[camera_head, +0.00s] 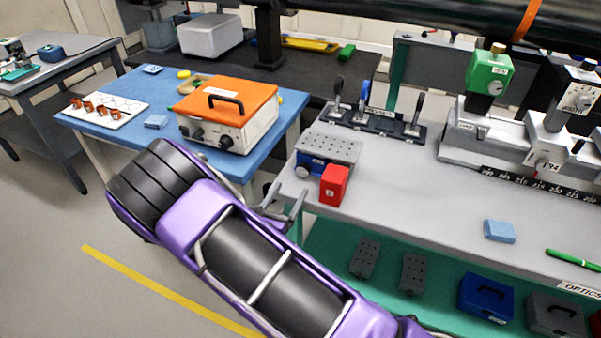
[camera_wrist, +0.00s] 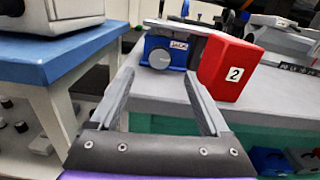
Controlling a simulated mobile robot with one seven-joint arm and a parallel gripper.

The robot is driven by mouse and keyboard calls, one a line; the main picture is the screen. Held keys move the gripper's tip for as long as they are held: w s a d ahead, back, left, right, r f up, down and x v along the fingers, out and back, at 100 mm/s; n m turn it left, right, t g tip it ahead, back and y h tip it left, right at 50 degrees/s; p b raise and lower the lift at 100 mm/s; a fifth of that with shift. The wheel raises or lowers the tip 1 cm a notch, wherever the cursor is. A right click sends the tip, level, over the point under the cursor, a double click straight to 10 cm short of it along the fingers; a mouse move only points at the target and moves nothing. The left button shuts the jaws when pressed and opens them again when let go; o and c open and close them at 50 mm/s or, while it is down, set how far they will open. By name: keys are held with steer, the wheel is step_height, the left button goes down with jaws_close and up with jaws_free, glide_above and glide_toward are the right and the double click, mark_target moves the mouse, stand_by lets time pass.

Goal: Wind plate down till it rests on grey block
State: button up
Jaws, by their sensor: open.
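A grey plate with rows of holes (camera_head: 330,148) tops a small blue jack (camera_head: 317,170) at the left end of the grey bench. The jack has a round grey knob on its front (camera_wrist: 160,58), facing me in the wrist view. My gripper (camera_wrist: 159,75) is open and empty, its fingertips apart, with the knob between them in the picture and beyond the tips. In the head view my gripper (camera_head: 285,203) is just off the bench's left edge, near the jack. I cannot make out a grey block under the plate or the gap there.
A red block marked 2 (camera_wrist: 228,68) stands right of the knob, near my right finger; it also shows in the head view (camera_head: 334,184). A blue table (camera_head: 130,118) with an orange-topped box (camera_head: 228,115) is at the left.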

mark_target(302, 171)
steer(key=x, duration=0.8)
steer(key=shift+w+d, duration=0.1)
steer(key=shift+w, duration=0.15)
jaws_close()
steer(key=shift+f+n, duration=0.1)
steer(key=shift+n, duration=0.7)
jaws_free()
steer(key=shift+s, duration=0.15)
steer(key=v, duration=1.7)
